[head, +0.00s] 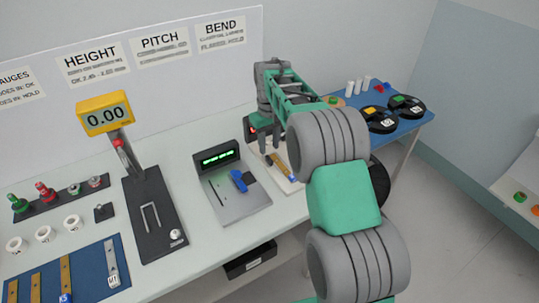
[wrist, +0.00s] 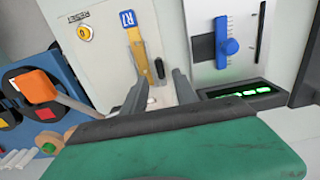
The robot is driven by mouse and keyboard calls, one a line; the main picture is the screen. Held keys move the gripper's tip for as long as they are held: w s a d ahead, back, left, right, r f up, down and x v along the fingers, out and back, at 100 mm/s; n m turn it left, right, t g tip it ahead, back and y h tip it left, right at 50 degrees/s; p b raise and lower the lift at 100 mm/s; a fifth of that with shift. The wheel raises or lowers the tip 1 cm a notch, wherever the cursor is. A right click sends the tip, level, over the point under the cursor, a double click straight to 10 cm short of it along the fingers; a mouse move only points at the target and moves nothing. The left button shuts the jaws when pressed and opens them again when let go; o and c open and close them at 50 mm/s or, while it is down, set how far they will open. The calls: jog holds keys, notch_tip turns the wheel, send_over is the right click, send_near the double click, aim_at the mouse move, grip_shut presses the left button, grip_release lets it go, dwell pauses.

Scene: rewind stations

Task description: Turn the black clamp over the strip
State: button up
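The black clamp (wrist: 159,68) is a small dark bar on a white board (wrist: 95,45) in the wrist view. It lies beside the brass-coloured strip (wrist: 137,52), which has a blue end marked R1, and is not across it. My gripper (wrist: 162,78) is open, its two fingers apart on either side of the clamp's near end; I cannot tell whether they touch anything. In the head view my gripper (head: 263,140) is above the white board (head: 291,184), where part of the strip (head: 280,165) shows. The clamp cannot be made out there.
A grey device with a blue slider (head: 238,180) and green display stands left of the board. Further left is a black stand with a yellow 0.00 readout (head: 105,114). A blue table (head: 412,128) with black reels is at the back right.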

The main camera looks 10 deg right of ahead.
aim_at(269, 158)
notch_tip(269, 158, down, 6)
jog(key=shift+r+p, duration=0.2)
jog(key=shift+p, duration=0.1)
grip_shut()
dwell(0.4)
